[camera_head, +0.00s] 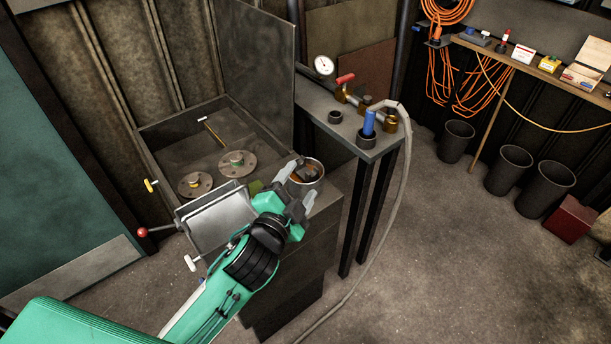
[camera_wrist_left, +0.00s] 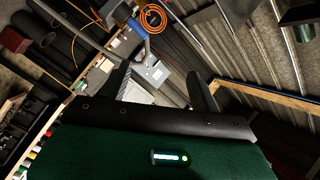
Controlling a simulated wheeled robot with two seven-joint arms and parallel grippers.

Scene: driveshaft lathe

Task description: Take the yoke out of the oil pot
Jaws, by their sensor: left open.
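The oil pot (camera_head: 320,183) is a round metal pot at the right front corner of the dark bench. The yoke seems to be the brown-orange piece (camera_head: 303,174) inside it, partly hidden by the pot wall and my gripper. My left gripper (camera_head: 297,187) is open, with its fingers at the near left side of the pot, and I cannot tell whether they touch it. In the left wrist view the fingers (camera_wrist_left: 160,88) are apart with nothing between them; the pot and yoke do not show there. My right gripper is not in view.
Left of the pot are a metal tray (camera_head: 213,222) and an open bin (camera_head: 155,160) holding two flanged discs (camera_head: 237,164). A narrow pipe bench (camera_head: 347,125) with a gauge (camera_head: 323,65) and a hose (camera_head: 404,180) stands to the right. Floor beyond is clear up to several black buckets (camera_head: 508,170).

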